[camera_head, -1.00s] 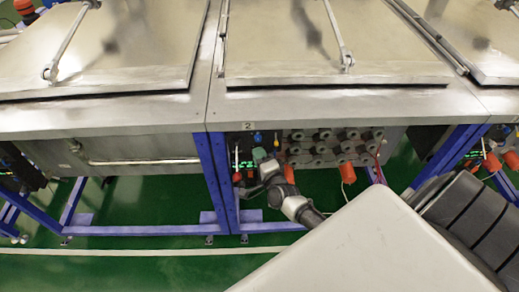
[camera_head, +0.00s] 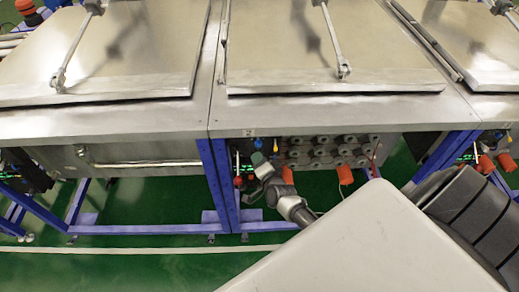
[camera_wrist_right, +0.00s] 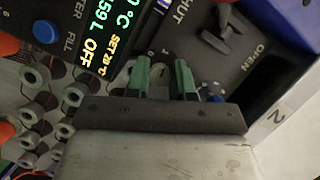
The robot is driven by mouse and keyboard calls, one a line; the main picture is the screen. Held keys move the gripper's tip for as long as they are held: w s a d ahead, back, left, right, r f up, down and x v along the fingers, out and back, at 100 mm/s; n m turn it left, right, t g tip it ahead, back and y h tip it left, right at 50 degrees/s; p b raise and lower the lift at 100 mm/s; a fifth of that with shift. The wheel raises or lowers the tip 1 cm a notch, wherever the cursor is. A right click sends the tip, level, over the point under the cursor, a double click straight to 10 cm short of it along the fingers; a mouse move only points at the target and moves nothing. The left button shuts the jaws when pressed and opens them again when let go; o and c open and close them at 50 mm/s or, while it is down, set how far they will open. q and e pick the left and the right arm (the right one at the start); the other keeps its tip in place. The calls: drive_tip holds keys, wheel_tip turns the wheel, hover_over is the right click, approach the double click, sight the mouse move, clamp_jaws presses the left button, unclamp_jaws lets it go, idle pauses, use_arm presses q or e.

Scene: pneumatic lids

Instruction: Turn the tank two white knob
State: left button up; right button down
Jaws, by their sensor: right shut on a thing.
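Tank two (camera_head: 330,112) is the middle steel tank, marked with a small "2" label (camera_head: 249,133) on its front edge; the label also shows in the wrist view (camera_wrist_right: 279,115). My right gripper (camera_head: 257,159) is at the dark control panel under that edge. In the right wrist view its two green fingertips (camera_wrist_right: 161,72) stand on either side of a pale, greyish-white knob (camera_wrist_right: 160,76) and are shut on it. "0" and "1" marks show around the knob. My left gripper is not in view.
A display (camera_wrist_right: 93,35) with a blue button is left of the fingers. A black handle (camera_wrist_right: 222,30) between "SHUT" and "OPEN" is at upper right. Several grey pipe fittings (camera_head: 322,151) and orange connectors (camera_head: 345,176) lie right of the gripper. Blue frame legs (camera_head: 219,185) stand left.

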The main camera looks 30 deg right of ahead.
drive_tip(key=shift+f, duration=0.1)
drive_tip(key=c, duration=1)
unclamp_jaws()
drive_tip(key=v, duration=1.1)
drive_tip(key=shift+w, duration=0.1)
drive_tip(key=s+a+f+n+g+y, duration=0.1)
drive_tip(key=s+a+f+n+g, duration=0.15)
drive_tip(key=s+f, duration=0.35)
drive_tip(key=s+a+f+n+g+y, duration=0.1)
drive_tip(key=s+a+f+n+g, duration=0.2)
drive_tip(key=f, duration=0.6)
drive_tip(key=s+a+f+n+g+y, duration=0.1)
drive_tip(key=s+f+n+g, duration=0.2)
drive_tip(key=s+f+n, duration=0.3)
drive_tip(key=s+f+n+g, duration=0.2)
drive_tip(key=s+f, duration=0.1)
drive_tip(key=s, duration=0.3)
drive_tip(key=s+f+n+g, duration=0.2)
drive_tip(key=s+f, duration=0.1)
drive_tip(key=s, duration=0.4)
drive_tip(key=s+f+n+g, duration=0.2)
drive_tip(key=s+f, duration=0.2)
drive_tip(key=s, duration=0.2)
drive_tip(key=shift+s+a+n+g, duration=0.25)
drive_tip(key=shift+a+n, duration=0.05)
drive_tip(key=shift+n, duration=0.05)
